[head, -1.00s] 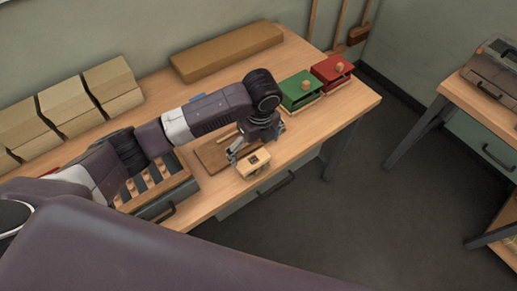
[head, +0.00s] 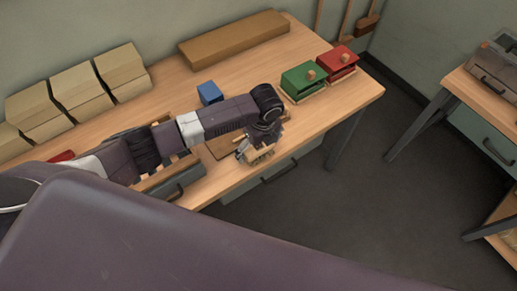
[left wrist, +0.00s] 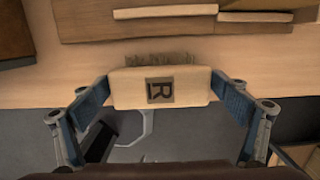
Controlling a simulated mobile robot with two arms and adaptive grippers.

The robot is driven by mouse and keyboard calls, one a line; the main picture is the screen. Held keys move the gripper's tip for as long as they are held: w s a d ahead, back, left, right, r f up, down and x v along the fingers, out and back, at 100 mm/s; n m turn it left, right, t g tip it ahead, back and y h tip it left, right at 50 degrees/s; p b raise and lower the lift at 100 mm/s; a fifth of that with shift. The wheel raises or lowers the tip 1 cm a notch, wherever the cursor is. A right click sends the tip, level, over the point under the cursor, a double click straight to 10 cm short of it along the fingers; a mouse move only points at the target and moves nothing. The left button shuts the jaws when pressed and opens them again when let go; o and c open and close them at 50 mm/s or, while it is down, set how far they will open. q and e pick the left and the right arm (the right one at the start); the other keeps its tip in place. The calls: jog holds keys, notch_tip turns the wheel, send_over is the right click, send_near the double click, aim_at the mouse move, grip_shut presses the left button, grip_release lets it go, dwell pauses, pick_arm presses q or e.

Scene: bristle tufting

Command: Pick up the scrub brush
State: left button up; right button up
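The scrub brush (left wrist: 159,88) is a pale wooden block with a dark square mark and short brown bristles along its far side. My left gripper (left wrist: 160,90) is shut on it, with a blue-padded finger pressed against each end. In the head view, the brush (head: 261,156) is in the left gripper (head: 256,148) at the table's front edge, beside a brown board. It looks tilted; whether it touches the table is hard to tell. My right gripper is in neither view.
The brown board (head: 222,149) lies behind the brush. A green box (head: 302,82) and a red box (head: 336,64) stand to the right. A blue block (head: 209,93) sits behind my arm. A slotted tray (head: 170,178) is at the left. Table between brush and boxes is clear.

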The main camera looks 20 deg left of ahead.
aim_at(259, 146)
pick_arm(q)
jog(key=c, duration=0.9)
jog(key=shift+r, duration=0.1)
jog(key=shift+c, duration=0.2)
jog(key=shift+r, duration=0.2)
notch_tip(259, 146, up, 20)
jog(key=b, duration=0.2)
jog(key=shift+f, duration=0.2)
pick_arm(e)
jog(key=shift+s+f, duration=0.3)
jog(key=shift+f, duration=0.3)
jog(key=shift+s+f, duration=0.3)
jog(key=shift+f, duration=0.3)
